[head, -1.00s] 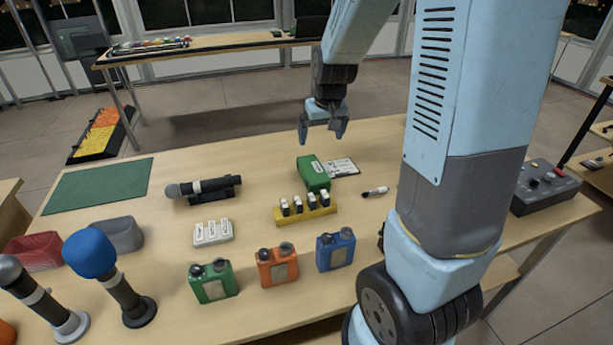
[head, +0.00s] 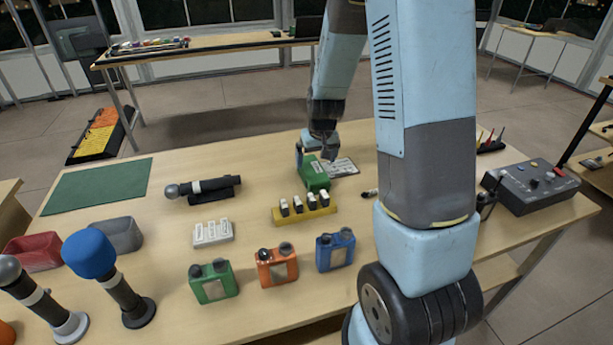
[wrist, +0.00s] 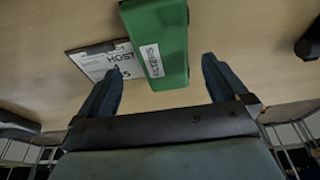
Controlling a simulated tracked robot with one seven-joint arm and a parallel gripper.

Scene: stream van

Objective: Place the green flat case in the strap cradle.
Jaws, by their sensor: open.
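My gripper (head: 316,152) is open and low at the far end of the case. In the wrist view my gripper (wrist: 162,78) has one finger on each side of the case's near end, with gaps on both sides and no visible grip. I cannot pick out the strap cradle with certainty; a black cradle (head: 228,191) at the left holds a dark microphone (head: 200,186).
A white printed card (head: 344,167) lies beside the case. The yellow rack (head: 305,215) holds several small items. Green (head: 213,284), orange (head: 277,268) and blue (head: 336,253) packs stand in front. A control box (head: 530,188) is at right. The green mat (head: 98,186) is bare.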

